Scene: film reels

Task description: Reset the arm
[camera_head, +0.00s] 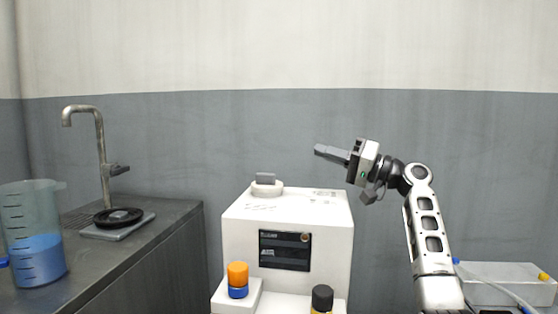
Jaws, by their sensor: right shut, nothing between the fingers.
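My right gripper (331,153) is raised in front of the wall, above and to the right of a white boxy machine (290,205). Its fingers point left, are shut and hold nothing. My right arm comes up from the lower right. My left gripper is not in view.
The white machine has a grey-topped knob (266,183) on top and a dark front panel (285,250). An orange-and-blue container (237,279) and a black-capped one (322,297) are at its front. A jug of blue liquid (36,258), a black disc (119,217) and a tap (101,160) are on the dark counter (150,243). A pale box (510,280) is at right.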

